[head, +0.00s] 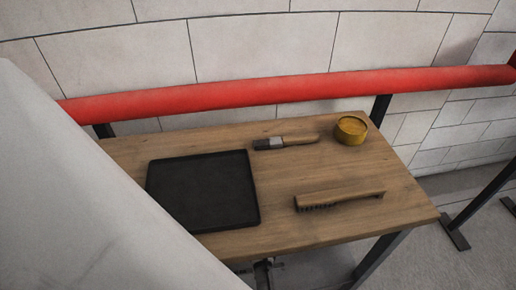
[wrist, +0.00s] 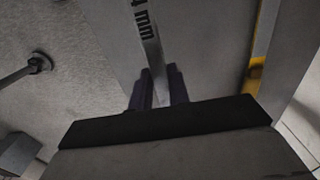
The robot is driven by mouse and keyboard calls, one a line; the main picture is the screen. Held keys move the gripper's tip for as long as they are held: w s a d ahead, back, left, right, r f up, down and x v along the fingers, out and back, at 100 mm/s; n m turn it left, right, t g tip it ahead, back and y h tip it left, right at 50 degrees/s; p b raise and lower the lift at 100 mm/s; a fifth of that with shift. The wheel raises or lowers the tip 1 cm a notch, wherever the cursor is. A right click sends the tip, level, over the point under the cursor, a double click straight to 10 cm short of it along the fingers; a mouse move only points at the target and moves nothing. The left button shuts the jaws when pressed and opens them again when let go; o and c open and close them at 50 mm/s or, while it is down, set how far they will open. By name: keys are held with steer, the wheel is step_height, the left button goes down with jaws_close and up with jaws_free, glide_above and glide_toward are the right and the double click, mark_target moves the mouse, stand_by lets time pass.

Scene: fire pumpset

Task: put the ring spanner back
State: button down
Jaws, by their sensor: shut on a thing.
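The ring spanner (wrist: 146,32) shows in the wrist view as a grey metal shank with dark "4 mm" lettering. It runs up from between the dark fingers of my gripper (wrist: 157,88), which is shut on it. The spanner's upper end goes out of the picture, so its ring ends are not seen. In the head view neither the gripper nor the spanner shows; a large pale shape, which seems to be my arm, covers the left side. The black tray (head: 203,190) lies flat on the wooden table with nothing in its visible part; its lower left is hidden.
On the table (head: 285,230) lie a paint brush (head: 287,142), a yellow tin (head: 351,130) and a wooden-handled wire brush (head: 338,199). A red pipe (head: 250,92) runs behind along the tiled wall. A yellow part (wrist: 256,76) shows right of the spanner in the wrist view.

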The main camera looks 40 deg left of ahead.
steer(key=shift+f, duration=1.95)
steer(key=shift+f, duration=0.15)
steer(key=c, duration=1.3)
jaws_free()
step_height(320, 180, up, 12)
steer(key=shift+w+d+r+p, duration=0.1)
steer(key=shift+w+r+p, duration=0.05)
steer(key=shift+p, duration=0.25)
